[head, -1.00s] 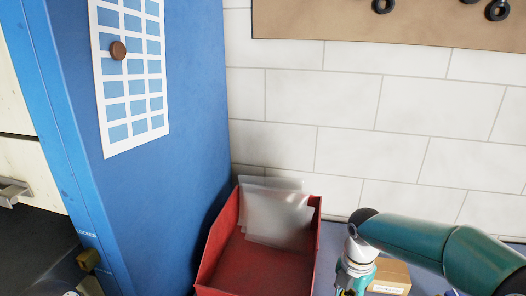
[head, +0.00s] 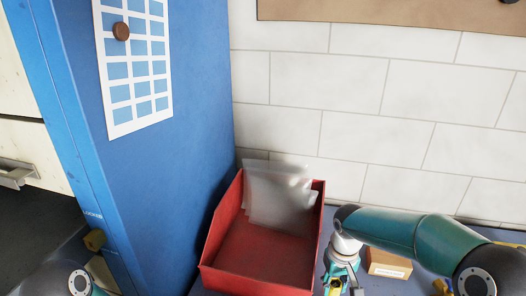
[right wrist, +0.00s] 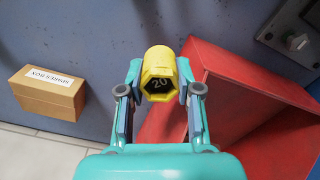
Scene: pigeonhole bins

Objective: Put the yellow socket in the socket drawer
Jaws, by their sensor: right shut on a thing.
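The open red bin (head: 214,250) holds clear plastic bags (head: 280,196) and stands against the blue locker (head: 170,180). A small cardboard box labelled spares box (head: 388,264) sits right of my right wrist. A tiled wall (head: 330,90) closes off the back.

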